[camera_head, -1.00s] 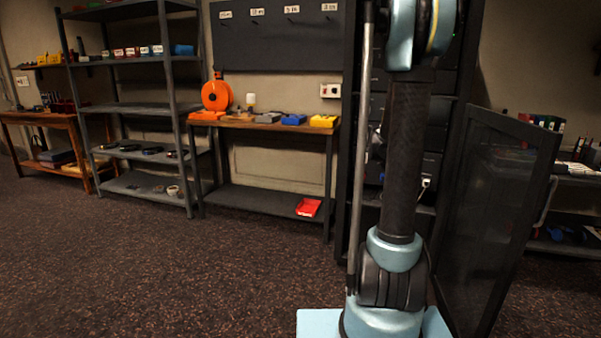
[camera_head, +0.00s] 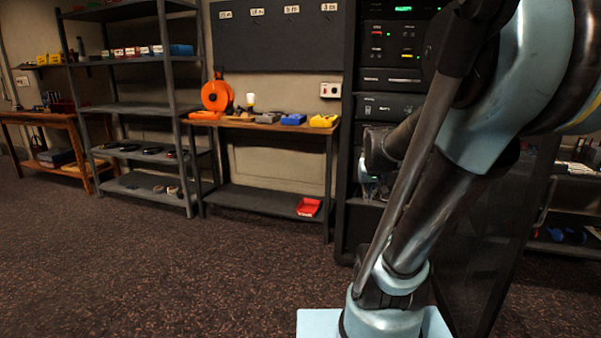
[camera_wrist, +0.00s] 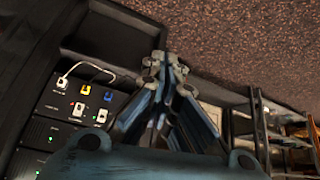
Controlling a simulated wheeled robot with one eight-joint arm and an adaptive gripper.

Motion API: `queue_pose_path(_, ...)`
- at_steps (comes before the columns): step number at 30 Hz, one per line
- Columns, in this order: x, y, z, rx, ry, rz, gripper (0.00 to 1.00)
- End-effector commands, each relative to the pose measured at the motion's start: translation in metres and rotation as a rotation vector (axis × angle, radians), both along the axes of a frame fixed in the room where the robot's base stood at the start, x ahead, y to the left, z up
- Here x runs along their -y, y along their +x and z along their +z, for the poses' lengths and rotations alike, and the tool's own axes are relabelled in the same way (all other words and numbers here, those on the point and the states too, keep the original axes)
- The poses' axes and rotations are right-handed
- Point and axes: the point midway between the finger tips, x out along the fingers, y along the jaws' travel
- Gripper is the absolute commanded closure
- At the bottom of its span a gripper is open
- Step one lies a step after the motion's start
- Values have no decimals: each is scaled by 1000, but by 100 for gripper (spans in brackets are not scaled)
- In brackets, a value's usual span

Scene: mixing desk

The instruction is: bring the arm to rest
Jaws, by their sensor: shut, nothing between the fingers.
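My gripper (camera_wrist: 165,70) fills the middle of the wrist view. Its two light-blue fingers come together at the tips, with nothing between them. In the head view my gripper is small and partly hidden at the rack's front, below my dark wrist link. My arm leans to the right there and bends back towards the rack. The fingertips appear apart from the rack panel in the wrist view.
The black equipment rack (camera_head: 392,80) stands behind my arm, its mesh door open on the right. Its panel (camera_wrist: 88,100) has coloured connectors and a white cable (camera_wrist: 85,66). A workbench (camera_head: 265,128) and grey shelves (camera_head: 130,108) stand left. The floor (camera_head: 180,260) in front is clear.

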Motion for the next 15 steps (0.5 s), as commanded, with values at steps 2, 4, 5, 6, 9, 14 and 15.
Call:
queue_pose_path(2,-6,-27,-9,-43,5,13,100)
queue_pose_path(4,-12,-49,-17,-81,9,25,100)
queue_pose_path(5,-14,-59,-21,-98,11,30,100)
queue_pose_path(6,-16,-71,-25,-119,13,37,100)
queue_pose_path(9,-22,-102,-37,-174,18,55,100)
queue_pose_path(14,-30,-147,-57,-258,25,82,100)
queue_pose_path(15,-31,-156,-61,-275,26,89,100)
